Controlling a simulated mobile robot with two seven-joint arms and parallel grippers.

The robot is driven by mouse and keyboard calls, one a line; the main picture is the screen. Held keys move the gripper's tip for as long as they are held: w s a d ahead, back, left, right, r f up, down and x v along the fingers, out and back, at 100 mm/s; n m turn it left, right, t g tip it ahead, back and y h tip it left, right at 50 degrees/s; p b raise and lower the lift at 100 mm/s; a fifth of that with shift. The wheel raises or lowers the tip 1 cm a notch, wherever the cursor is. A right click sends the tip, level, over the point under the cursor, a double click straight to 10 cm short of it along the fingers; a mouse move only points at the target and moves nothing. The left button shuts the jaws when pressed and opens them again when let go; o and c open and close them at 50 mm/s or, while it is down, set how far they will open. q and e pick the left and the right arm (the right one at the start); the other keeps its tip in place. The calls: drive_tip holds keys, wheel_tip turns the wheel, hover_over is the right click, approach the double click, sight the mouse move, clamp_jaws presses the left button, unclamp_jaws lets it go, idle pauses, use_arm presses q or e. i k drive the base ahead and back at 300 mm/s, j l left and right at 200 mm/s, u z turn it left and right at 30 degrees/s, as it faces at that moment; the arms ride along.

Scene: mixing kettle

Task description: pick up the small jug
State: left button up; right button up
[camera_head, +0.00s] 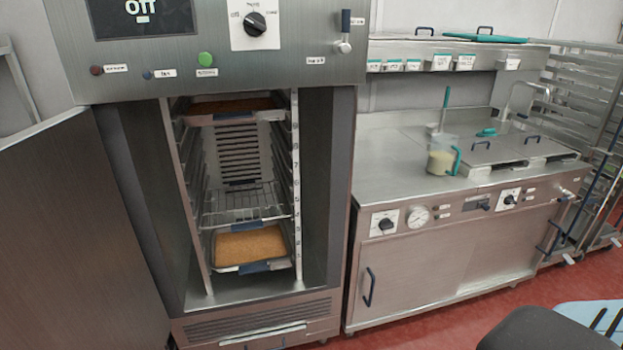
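The small jug (441,162) stands upright on the steel counter, right of the oven. It is clear, with a teal handle on its right side and pale yellow contents in its lower part. A utensil with a teal handle (446,97) rises at the jug; I cannot tell whether it stands in it or behind it. Neither my left nor my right gripper can be made out in the head view.
The counter (390,160) is clear left of the jug. Lids (495,152) and a tap (525,92) lie to its right. The tall oven (330,200) stands open with trays inside, its door (75,230) swung left. A rack (585,90) stands far right.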

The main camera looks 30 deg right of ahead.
sight(443, 149)
drive_tip(key=z, duration=1.8)
